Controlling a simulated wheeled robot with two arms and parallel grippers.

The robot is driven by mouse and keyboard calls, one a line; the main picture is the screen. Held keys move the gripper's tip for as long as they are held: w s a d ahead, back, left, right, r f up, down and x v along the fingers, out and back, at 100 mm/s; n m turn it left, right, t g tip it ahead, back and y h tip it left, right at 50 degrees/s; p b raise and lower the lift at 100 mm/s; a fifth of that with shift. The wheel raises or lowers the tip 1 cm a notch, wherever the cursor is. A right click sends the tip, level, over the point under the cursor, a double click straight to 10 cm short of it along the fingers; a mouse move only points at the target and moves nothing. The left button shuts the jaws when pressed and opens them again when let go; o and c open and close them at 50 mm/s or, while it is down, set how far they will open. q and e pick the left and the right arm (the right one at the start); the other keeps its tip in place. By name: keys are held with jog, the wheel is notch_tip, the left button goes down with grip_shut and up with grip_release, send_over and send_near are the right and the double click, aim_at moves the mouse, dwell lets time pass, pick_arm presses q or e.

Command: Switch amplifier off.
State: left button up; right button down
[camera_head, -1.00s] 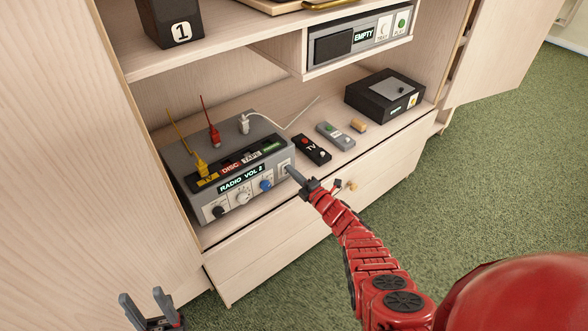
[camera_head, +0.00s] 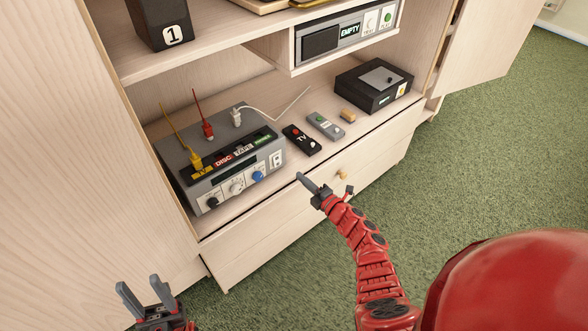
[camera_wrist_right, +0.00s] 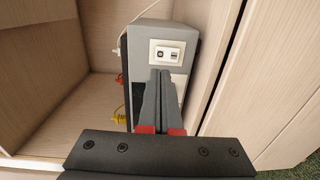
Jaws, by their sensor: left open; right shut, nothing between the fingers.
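The amplifier (camera_head: 222,178) is a grey box on the lower shelf, with yellow, red and white plugs in its top. Its front has black, white and blue knobs, and its display (camera_head: 234,172) is dark. A white power switch (camera_head: 277,160) is at the right end of the front; it also shows in the right wrist view (camera_wrist_right: 167,53). My right gripper (camera_head: 302,178) is shut and empty, in front of the amplifier and to the right of the switch, apart from it. In the right wrist view its fingertips (camera_wrist_right: 160,74) appear just below the switch plate. My left gripper (camera_head: 140,290) is open and empty at lower left.
A black TV remote (camera_head: 301,140), a grey remote (camera_head: 325,127), a small wooden block (camera_head: 347,115) and a black box (camera_head: 374,87) stand right of the amplifier. The drawer (camera_head: 270,225) below is closed.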

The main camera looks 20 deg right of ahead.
jog(key=v, duration=0.3)
jog(key=shift+s+d+r, duration=0.1)
jog(key=shift+s+r, duration=0.05)
jog(key=shift+s, duration=0.15)
dwell(0.3)
